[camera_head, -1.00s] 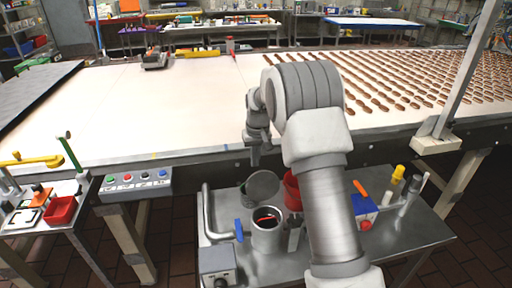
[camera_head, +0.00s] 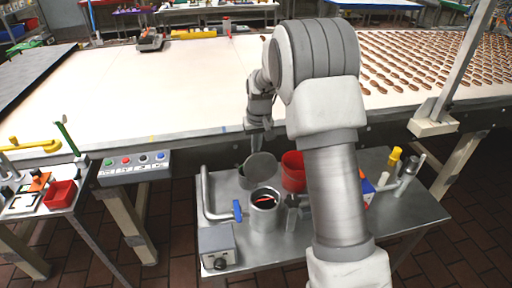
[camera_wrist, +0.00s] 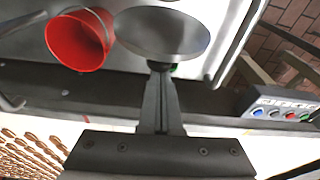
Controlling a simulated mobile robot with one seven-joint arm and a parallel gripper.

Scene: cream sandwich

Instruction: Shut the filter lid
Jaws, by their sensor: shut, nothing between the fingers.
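The filter housing (camera_head: 265,211) is an open-topped metal cylinder on the steel cart, with a dark inside and something red-orange in it. Its round grey filter lid (camera_head: 261,167) stands open, tilted up at the housing's far side. The lid's disc also shows at the top of the wrist view (camera_wrist: 165,32). My gripper (camera_head: 255,150) is shut and empty, pointing down just behind the lid's upper edge. In the wrist view my fingertips (camera_wrist: 160,68) are together at the lid's edge; I cannot tell whether they touch it.
A red bucket (camera_head: 293,171) stands right of the lid, close to my arm. A bent metal pipe (camera_head: 206,195) with a blue handle (camera_head: 238,210) is left of the housing. A grey box (camera_head: 217,246) sits at the cart's front left. The conveyor (camera_head: 150,95) lies behind the cart.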

